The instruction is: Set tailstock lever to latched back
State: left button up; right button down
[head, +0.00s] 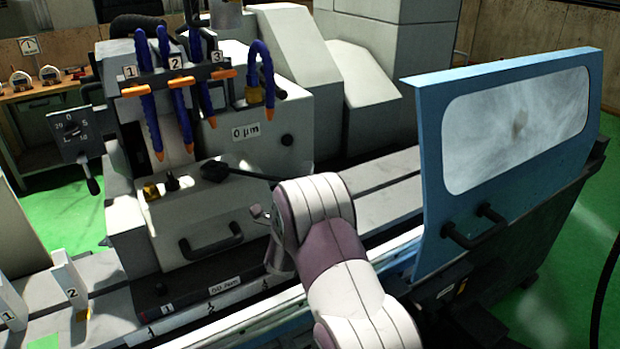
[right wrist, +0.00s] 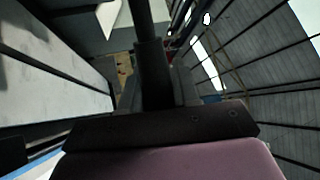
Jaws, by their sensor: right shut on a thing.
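A black lever (head: 242,175) with a wide dark end lies nearly level above the grey tailstock housing (head: 200,222) in the head view. Its right end goes out of sight behind my right arm. In the right wrist view my right gripper (right wrist: 156,78) is shut on a dark bar (right wrist: 148,30), which I take to be this lever. The bar runs up and away between the fingers. In the head view my own wrist covers most of the gripper, so the exact grip point is hidden. My left gripper is out of view.
A blue guard door (head: 425,190) with a window and black handle (head: 475,230) stands to the right of my arm. Blue coolant hoses (head: 150,100) hang behind the housing. A black loop handle (head: 210,245) sits on the housing front. Numbered blocks (head: 70,285) stand at lower left.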

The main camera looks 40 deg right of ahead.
jog(key=shift+f, duration=0.25)
jog(key=c, duration=1.2)
grip_release()
jog(key=o, duration=0.3)
jog(key=shift+a, duration=0.1)
jog(key=b+v, duration=0.5)
jog(key=v, duration=0.7)
jog(key=shift+s+a, duration=0.3)
jog(key=shift+a, duration=0.05)
jog(key=shift+r, duration=0.1)
